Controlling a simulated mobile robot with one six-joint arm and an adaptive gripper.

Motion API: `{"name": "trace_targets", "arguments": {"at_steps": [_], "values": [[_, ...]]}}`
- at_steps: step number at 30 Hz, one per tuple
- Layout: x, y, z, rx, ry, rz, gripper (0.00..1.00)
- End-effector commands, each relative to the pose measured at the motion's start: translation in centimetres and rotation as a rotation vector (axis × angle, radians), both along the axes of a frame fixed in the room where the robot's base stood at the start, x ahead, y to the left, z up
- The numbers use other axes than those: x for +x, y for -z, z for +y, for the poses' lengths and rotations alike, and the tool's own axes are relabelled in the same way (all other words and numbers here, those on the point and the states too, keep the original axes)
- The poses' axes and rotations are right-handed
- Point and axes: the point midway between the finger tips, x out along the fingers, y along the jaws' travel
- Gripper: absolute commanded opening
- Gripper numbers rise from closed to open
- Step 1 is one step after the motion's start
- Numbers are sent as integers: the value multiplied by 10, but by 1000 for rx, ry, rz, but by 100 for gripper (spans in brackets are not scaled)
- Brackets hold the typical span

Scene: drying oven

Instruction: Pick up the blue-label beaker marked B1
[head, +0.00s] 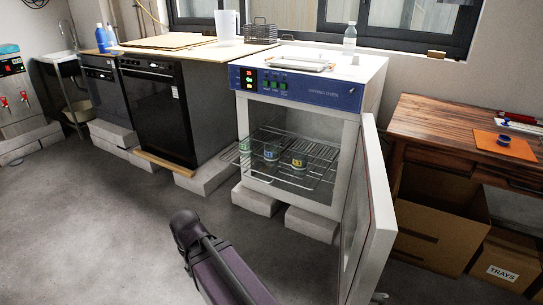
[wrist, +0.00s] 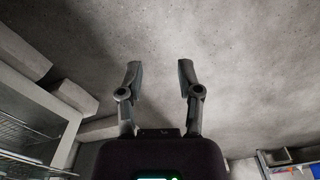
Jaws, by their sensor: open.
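The blue-label beaker (head: 271,153) stands on the pulled-out wire rack (head: 262,139) of the open drying oven (head: 305,90). It is between a green-label beaker (head: 244,147) on its left and a yellow-label beaker (head: 299,161) on its right. The label's writing is too small to read surely. My gripper (wrist: 160,72) is open and empty in the wrist view, with bare floor beyond its fingers. It is apart from the beakers, none of which shows clearly in the wrist view. Part of my arm shows at the bottom of the head view.
The oven door (head: 370,215) is swung open to the right front. The oven stands on concrete blocks (head: 257,200). A wooden desk (head: 440,120) and cardboard boxes (head: 505,260) are on the right. A black appliance (head: 157,110) stands left. The grey floor in front is clear.

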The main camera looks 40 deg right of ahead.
Motion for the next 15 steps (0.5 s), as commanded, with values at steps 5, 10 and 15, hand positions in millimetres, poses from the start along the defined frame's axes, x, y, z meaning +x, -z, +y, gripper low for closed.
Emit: {"name": "trace_targets", "arguments": {"at_steps": [5, 10, 15], "values": [[1, 0, -1, -2, 3, -1, 46], [14, -2, -14, -37, 56, -25, 46], [51, -9, -52, -139, 211, -103, 46]]}}
